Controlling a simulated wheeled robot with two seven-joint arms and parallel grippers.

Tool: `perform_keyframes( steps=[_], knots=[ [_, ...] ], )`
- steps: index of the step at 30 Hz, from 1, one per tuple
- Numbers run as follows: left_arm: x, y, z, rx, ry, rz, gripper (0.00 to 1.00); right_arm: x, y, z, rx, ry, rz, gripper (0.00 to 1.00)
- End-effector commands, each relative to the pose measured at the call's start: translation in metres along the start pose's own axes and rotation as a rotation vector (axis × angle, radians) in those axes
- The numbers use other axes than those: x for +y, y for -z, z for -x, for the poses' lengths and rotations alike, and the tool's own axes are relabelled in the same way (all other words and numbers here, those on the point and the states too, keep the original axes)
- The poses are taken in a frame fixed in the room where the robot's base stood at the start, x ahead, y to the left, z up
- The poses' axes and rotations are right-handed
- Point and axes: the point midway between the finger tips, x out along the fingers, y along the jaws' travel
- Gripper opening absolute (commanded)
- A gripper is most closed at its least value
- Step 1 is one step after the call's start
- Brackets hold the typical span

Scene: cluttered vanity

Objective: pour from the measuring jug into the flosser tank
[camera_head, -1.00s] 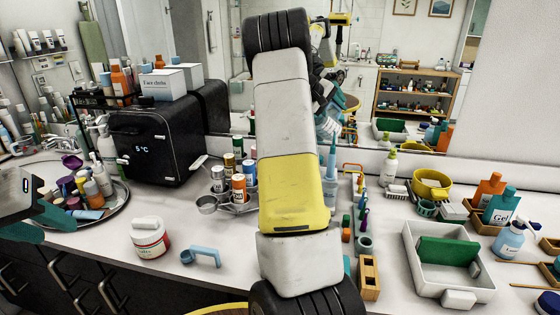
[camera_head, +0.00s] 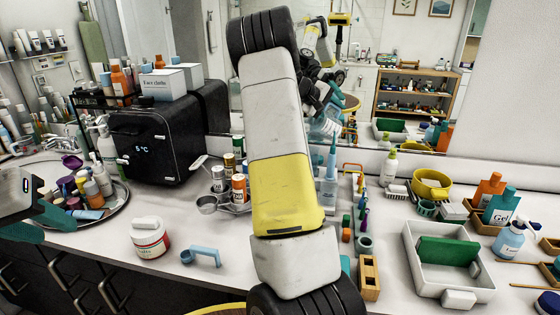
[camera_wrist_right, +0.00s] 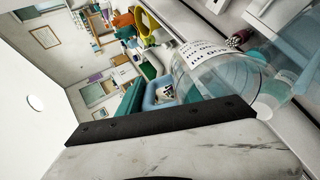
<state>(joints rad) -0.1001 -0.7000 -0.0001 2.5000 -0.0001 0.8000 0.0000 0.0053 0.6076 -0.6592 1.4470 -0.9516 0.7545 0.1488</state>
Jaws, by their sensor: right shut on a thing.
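My right arm stands across the middle of the head view and hides its own gripper there. In the right wrist view my right gripper (camera_wrist_right: 272,96), with teal fingers partly showing, is shut on the clear measuring jug (camera_wrist_right: 205,68), which has dark print on it and looks tilted. The mirror shows the jug and teal fingers raised above the counter. A pale translucent piece with a blue upright tip, seemingly the flosser and its tank (camera_head: 328,190), stands just right of my arm, partly hidden. My left gripper (camera_head: 22,222) is at the left edge, empty-looking and cut off.
A white tray (camera_head: 410,262) with a green block is at the right. A black appliance (camera_head: 155,145), a red-and-white jar (camera_head: 150,238), a blue handle (camera_head: 205,254) and a wooden block (camera_head: 369,278) stand around. The mirror closes off the back. Bare counter shows at front left.

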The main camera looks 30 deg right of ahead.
Motion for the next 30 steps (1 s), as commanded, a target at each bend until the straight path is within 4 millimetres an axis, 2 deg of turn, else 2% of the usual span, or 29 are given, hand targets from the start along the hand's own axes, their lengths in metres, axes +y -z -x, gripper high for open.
perform_keyframes(
  steps=[10,19,30],
  knots=[
    [0.0,0.0,0.0,0.0,0.0,0.0,0.36,0.001,0.0,-0.001,-0.001,0.006,-0.002,0.0],
    [0.0,0.0,0.0,0.0,0.0,0.0,0.36,0.002,0.0,-0.012,-0.015,0.193,-0.005,0.0],
    [0.0,0.0,0.0,0.0,0.0,0.0,0.36,0.001,-0.001,-0.014,-0.019,0.238,-0.005,0.0]
  ],
)
